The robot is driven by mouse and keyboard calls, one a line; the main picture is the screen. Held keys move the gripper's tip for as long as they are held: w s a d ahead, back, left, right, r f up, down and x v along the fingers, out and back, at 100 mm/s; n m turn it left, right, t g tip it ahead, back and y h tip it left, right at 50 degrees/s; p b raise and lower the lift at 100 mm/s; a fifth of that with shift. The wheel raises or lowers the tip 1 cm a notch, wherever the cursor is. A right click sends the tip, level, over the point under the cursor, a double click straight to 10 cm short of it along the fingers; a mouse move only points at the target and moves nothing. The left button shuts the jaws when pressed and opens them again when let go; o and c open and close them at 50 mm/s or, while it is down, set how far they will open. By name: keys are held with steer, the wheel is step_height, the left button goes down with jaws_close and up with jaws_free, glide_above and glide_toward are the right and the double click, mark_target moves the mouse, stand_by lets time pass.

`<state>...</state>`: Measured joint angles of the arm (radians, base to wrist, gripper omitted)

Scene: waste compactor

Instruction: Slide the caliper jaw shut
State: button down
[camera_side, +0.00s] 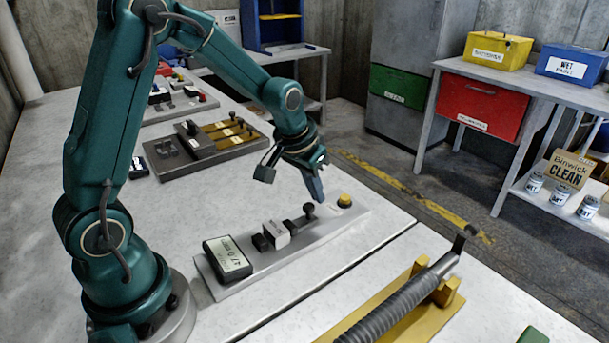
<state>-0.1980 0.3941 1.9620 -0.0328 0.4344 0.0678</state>
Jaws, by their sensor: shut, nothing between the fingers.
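The caliper station is a light grey base plate (335,228) on the near bench. A dark display (228,258) with a pale screen stands at its left end. To its right are a small dark block (261,243), a white block (276,234) and a dark sliding jaw (300,224) with a round black knob (309,209). I cannot tell whether the jaw touches the white block. A yellow button (344,200) sits at the right end. My gripper (319,196) is shut and empty, pointing down just above and right of the knob, seemingly apart from it.
A ribbed grey tool (395,305) lies in a yellow cradle in front of the plate. Behind are a panel with brass sliders (215,135) and a small dark handheld device (139,167). The bench right of the plate is clear. A red drawer (480,107) hangs under the far table.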

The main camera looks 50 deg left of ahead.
mark_target(305, 205)
steer(key=shift+s, duration=0.15)
steer(key=shift+s, duration=1.35)
steer(key=shift+s+f, duration=0.1)
steer(key=shift+s, duration=0.1)
steer(key=shift+w, duration=0.1)
steer(key=w, duration=0.2)
steer(key=w+r, duration=0.1)
steer(key=w, duration=0.1)
steer(key=shift+a, duration=0.3)
steer(key=v, duration=1)
steer(key=shift+w, duration=0.2)
steer(key=shift+r, duration=0.1)
